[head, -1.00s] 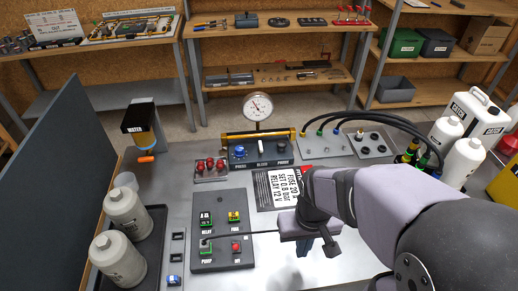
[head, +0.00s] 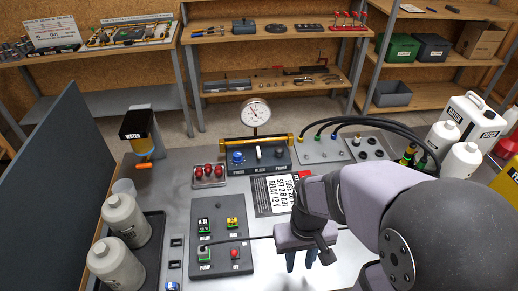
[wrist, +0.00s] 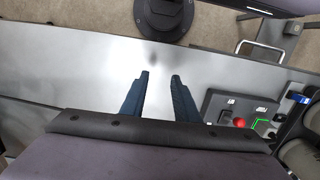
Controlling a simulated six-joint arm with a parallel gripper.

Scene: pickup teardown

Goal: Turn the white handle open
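The white handle (head: 258,152) is a small upright lever in the middle of a dark control block (head: 281,163), between a blue knob (head: 238,158) on its left and a black knob on its right. In the head view my gripper (head: 301,262) is over the front of the bench, well nearer the camera than the block, with its fingers pointing down. In the wrist view the two blue fingers (wrist: 160,74) are apart with nothing between them. The handle cannot be made out in the wrist view.
A pressure gauge (head: 256,112) rises behind the block. A printed card (head: 276,194) lies between block and gripper. A button panel (head: 222,235) is left of the gripper. White bottles (head: 125,218) stand at the left. Black hoses (head: 385,122) arch at the back right.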

